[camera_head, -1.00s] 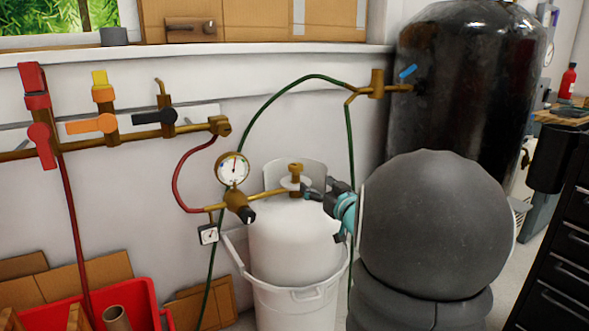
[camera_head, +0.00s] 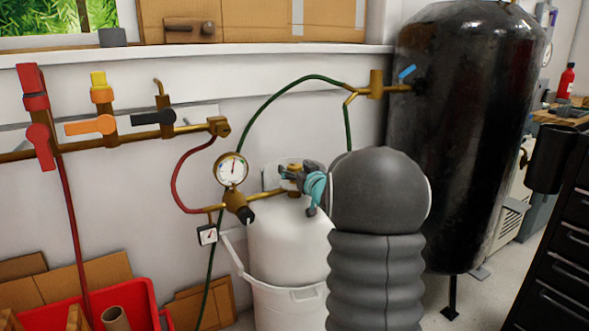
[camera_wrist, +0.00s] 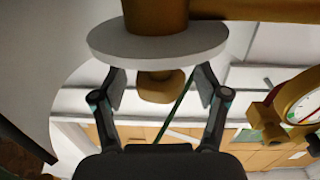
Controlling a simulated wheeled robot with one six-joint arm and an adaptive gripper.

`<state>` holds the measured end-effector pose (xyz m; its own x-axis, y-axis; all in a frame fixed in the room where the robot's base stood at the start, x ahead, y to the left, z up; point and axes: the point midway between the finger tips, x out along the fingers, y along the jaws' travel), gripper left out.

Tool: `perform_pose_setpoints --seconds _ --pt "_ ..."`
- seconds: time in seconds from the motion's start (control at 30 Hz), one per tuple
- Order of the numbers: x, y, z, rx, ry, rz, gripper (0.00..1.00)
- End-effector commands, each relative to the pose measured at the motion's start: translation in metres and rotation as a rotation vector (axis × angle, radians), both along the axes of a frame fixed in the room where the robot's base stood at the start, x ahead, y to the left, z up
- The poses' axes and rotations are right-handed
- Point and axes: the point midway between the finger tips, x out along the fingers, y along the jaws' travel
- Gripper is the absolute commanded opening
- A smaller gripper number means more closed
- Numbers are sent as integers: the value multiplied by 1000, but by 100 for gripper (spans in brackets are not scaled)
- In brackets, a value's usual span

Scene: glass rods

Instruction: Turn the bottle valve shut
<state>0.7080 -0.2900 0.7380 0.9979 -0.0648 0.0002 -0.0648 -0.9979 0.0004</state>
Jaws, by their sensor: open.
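The white bottle (camera_head: 287,242) stands in a white bucket (camera_head: 290,300) in the head view. Its brass valve (camera_head: 294,167) is on top, partly hidden by my gripper (camera_head: 288,176). In the wrist view the brass valve knob (camera_wrist: 160,87) shows beside a white disc (camera_wrist: 158,42), with a brass body (camera_wrist: 155,12) on the disc's other side. My gripper (camera_wrist: 161,88) is open, with one finger on each side of the knob. Gaps show between the fingers and the knob. The fingertips lie close to the disc; I cannot tell whether they touch it.
A pressure gauge (camera_head: 231,169) and brass fittings (camera_head: 237,203) sit left of the valve. A green hose (camera_head: 256,122) arches behind it. A large black tank (camera_head: 462,130) stands to the right. A red bin (camera_head: 130,300) is at lower left. Coloured wall valves (camera_head: 90,125) line the left.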

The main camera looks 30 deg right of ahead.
Motion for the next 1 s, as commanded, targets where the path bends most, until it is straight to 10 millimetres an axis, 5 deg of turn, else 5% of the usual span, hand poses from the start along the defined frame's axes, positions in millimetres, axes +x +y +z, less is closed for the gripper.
perform_pose_setpoints --seconds 0.33,0.57,1.0 --pt "3 0 0 0 0 0 71" --pt "3 0 0 0 0 0 14" --pt "3 1 -4 1 -3 -48 13"
